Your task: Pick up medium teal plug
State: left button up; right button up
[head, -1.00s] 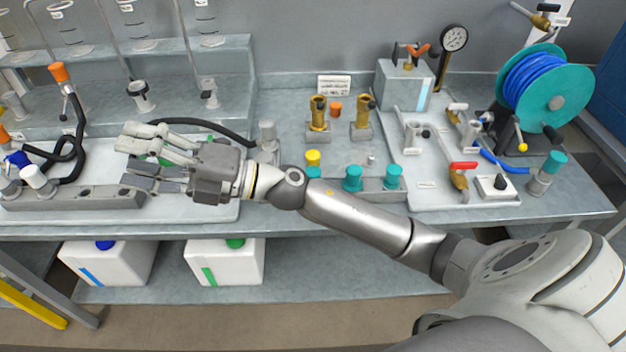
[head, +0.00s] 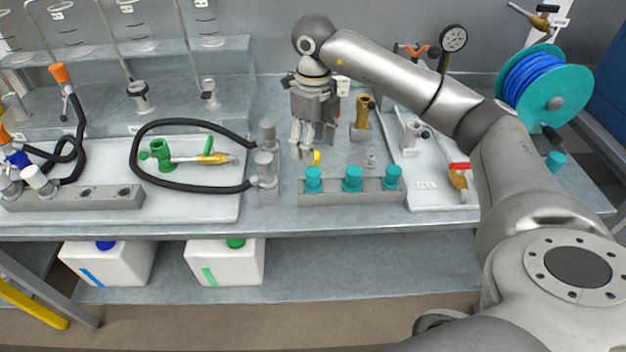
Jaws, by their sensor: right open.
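Three teal plugs stand upright in a row in a grey rack (head: 333,198) near the bench's front edge: a left one (head: 313,180), a middle one (head: 352,178) and a right one (head: 391,177). Their sizes look close; I cannot tell which is the medium one. My right gripper (head: 308,150) is open and empty, with its fingers pointing down, just behind and above the left teal plug and apart from it. A yellow plug (head: 316,158) is partly hidden beside its fingertips. My left gripper is not in view.
A black hose (head: 190,187) loops around a green fitting (head: 161,156) on the left tray. A brass fitting (head: 362,112) stands behind the rack. A teal hose reel (head: 550,103) and another teal cap (head: 556,161) are at right. My right arm hides part of the right tray.

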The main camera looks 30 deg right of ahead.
aim_at(313, 171)
notch_tip(313, 171, down, 4)
jog(key=shift+f+p, duration=0.25)
jog(key=shift+p, duration=0.1)
jog(key=shift+a+f+p, duration=0.1)
jog(key=shift+f+p, duration=0.85)
jog(key=shift+f, duration=1.7)
jog(key=c, duration=1.1)
jog(key=shift+c, duration=0.3)
jog(key=shift+r, duration=0.1)
